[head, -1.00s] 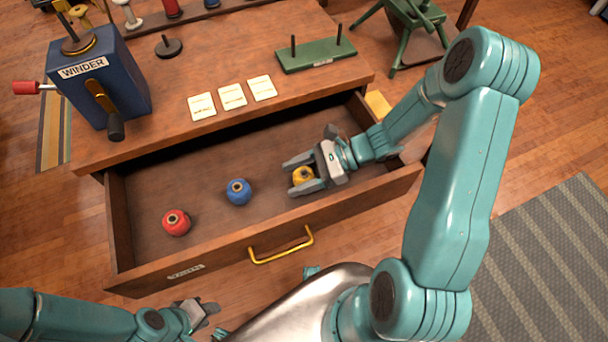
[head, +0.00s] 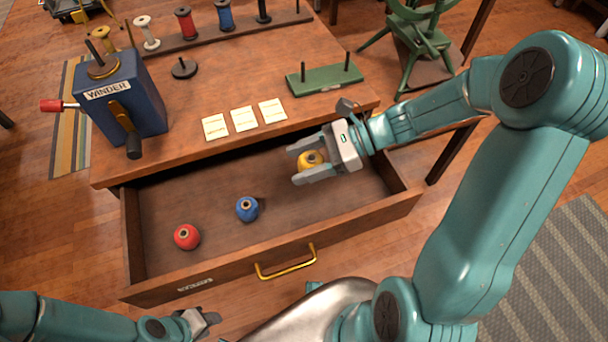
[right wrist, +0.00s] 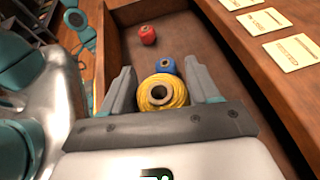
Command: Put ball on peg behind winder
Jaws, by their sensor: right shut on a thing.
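My right gripper (head: 305,163) is shut on the yellow ball (head: 311,160), which has a hole in its top. It holds the ball over the right part of the open drawer; in the right wrist view the ball (right wrist: 161,93) sits between the fingers. The blue winder (head: 128,103) stands at the left of the tabletop, with a red handle and a spindle on top. A short peg on a round dark base (head: 184,69) stands to its right. A thin dark peg (head: 129,33) shows behind the winder. My left gripper (head: 203,321) is low, in front of the drawer; its jaws are unclear.
A blue ball (head: 247,208) and a red ball (head: 187,236) lie in the drawer (head: 285,230). Three cards (head: 243,118) lie on the tabletop. A green two-peg stand (head: 324,79) is at right. A rail of spools (head: 184,24) lines the back.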

